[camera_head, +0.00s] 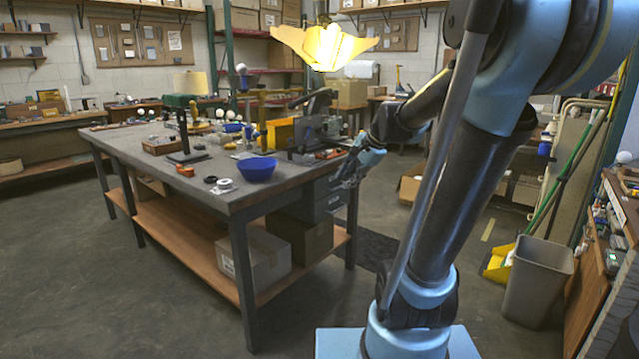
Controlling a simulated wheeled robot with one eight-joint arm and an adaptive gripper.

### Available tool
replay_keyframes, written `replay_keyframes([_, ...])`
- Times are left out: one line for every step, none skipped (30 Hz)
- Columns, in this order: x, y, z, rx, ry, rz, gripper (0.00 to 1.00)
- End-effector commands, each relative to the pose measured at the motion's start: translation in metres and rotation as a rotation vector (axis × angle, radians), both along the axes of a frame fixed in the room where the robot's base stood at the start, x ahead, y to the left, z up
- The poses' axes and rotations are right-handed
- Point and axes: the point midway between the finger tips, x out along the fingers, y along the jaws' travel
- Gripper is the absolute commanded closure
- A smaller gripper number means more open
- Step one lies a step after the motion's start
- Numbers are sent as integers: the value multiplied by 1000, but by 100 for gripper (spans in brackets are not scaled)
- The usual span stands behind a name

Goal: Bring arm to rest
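My arm (465,170) rises from its blue base at the lower right and bends back down toward the workbench. My gripper (347,178) hangs at the bench's right front corner, beside its edge. It is small and dark here, so its fingers cannot be told apart and nothing held can be made out. On the bench (245,190) stand a dark upright stand on a flat base (187,155), a blue bowl (257,169) and a wooden tray (158,146).
A lit yellow hanging lamp (322,46) is above the bench. Cardboard boxes (262,259) sit on its lower shelf. A grey bin (537,282) and a yellow dustpan (497,262) stand right of my arm, near another bench (622,215). The floor left of the bench is clear.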

Motion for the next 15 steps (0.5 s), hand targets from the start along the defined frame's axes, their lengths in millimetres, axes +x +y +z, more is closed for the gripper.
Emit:
replay_keyframes([-18,-4,-8,-45,-10,47,72])
replay_keyframes([-28,-8,-13,-75,-16,77,72])
replay_keyframes([-41,-12,-20,-113,-24,119,72])
replay_keyframes([-51,-15,-25,-140,-28,150,72])
replay_keyframes([-60,-18,-30,-169,-33,181,72])
replay_keyframes([-72,-22,-37,-206,-39,222,72])
replay_keyframes([-82,-25,-42,-233,-42,255,72])
replay_keyframes([-91,-29,-47,-260,-44,286,72])
replay_keyframes([-103,-33,-54,-295,-48,329,72])
replay_keyframes([-112,-37,-60,-322,-51,361,72])
replay_keyframes([-120,-40,-66,-347,-52,394,72])
replay_keyframes([-132,-45,-73,-382,-53,438,72])
replay_keyframes([-141,-48,-79,-408,-54,470,72])
replay_keyframes([-149,-52,-85,-433,-54,503,72])
replay_keyframes([-160,-57,-92,-466,-53,547,72])
